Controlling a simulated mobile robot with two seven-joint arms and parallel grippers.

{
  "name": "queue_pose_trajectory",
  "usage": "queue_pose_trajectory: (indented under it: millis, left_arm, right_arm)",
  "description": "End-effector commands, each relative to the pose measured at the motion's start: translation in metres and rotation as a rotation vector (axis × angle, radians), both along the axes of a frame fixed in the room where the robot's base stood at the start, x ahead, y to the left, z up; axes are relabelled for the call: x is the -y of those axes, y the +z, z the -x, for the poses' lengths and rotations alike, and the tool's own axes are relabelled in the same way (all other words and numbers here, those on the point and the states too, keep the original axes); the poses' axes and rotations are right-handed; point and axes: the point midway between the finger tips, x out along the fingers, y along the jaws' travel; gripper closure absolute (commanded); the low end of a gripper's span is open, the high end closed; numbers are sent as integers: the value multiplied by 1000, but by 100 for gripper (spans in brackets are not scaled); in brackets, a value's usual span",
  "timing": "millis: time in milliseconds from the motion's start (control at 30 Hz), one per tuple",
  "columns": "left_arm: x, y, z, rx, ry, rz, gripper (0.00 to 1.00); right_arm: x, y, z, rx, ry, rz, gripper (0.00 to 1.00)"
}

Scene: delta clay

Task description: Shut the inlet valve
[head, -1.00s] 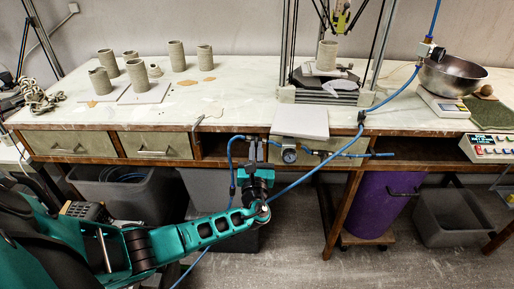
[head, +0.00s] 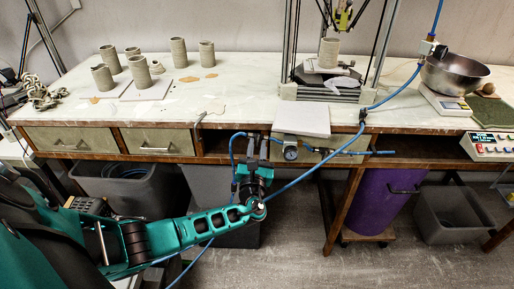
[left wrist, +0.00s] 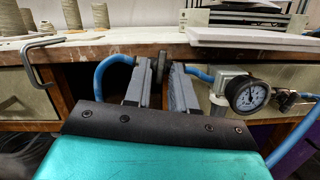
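My left gripper (head: 257,146) is in front of the bench, beside the blue air line. Its two fingers are apart, and it also shows in the left wrist view (left wrist: 160,72). A dark upright part (left wrist: 160,66), which looks like the inlet valve's handle, stands in the gap between the fingertips. I cannot tell whether either finger touches it. The blue hose (left wrist: 113,66) loops in on the left of the fingers, and the line leaves on their right towards a pressure gauge (left wrist: 248,95). The valve body is mostly hidden by the gripper. My right gripper is not in view.
A white board (head: 302,118) juts out above the gauge (head: 290,153). Grey bins (head: 132,190) and a purple drum (head: 376,203) stand below. Clay pots (head: 179,52) stand behind.

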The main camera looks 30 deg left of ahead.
Motion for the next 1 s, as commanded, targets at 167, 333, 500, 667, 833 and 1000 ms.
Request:
queue_pose_trajectory:
  millis: [167,333,500,667,833,1000]
  left_arm:
    - [0,1,-1,3,0,1,64]
    - [0,1,0,3,0,1,64]
    - [8,-3,13,0,-2,2,64]
    - [24,-10,42,0,-2,2,64]
    - [42,-18,75,-1,-1,3,64]
    - [55,-23,98,0,0,2,64]
  right_arm:
    - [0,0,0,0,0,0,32]
    - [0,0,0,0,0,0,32]
    - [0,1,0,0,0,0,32]
    - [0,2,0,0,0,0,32]
    - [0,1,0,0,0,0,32]
    - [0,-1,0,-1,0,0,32]
